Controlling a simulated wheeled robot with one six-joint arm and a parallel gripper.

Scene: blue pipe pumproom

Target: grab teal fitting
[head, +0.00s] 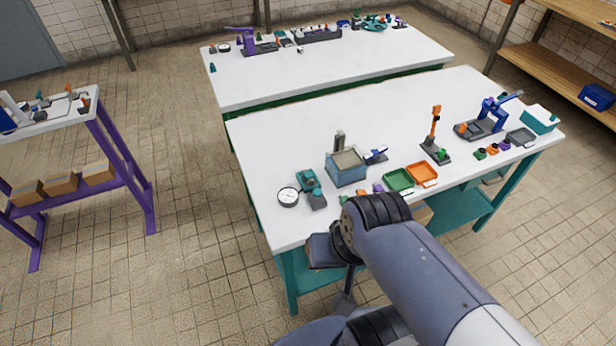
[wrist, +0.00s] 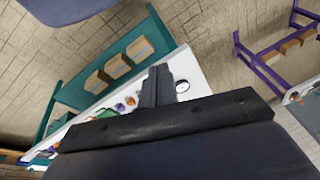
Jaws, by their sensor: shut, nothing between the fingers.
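My gripper (wrist: 158,75) is shut and empty in the wrist view, with its dark fingers seen against the near white table (head: 275,220). In the head view my arm hides part of that table's front edge. A small green to teal fitting (head: 343,199) stands near the front edge, beside an orange fitting (head: 362,194) and a purple fitting (head: 378,188). A small teal piece (head: 212,67) also stands at the left end of the far table. I cannot tell which is the teal fitting. My gripper touches neither.
A teal device (head: 309,181) and a round gauge (head: 288,197) stand left of a blue-grey bin (head: 346,168). A green tray (head: 398,180) and an orange tray (head: 422,174) lie to its right. A purple-framed rack (head: 130,172) stands left across open floor.

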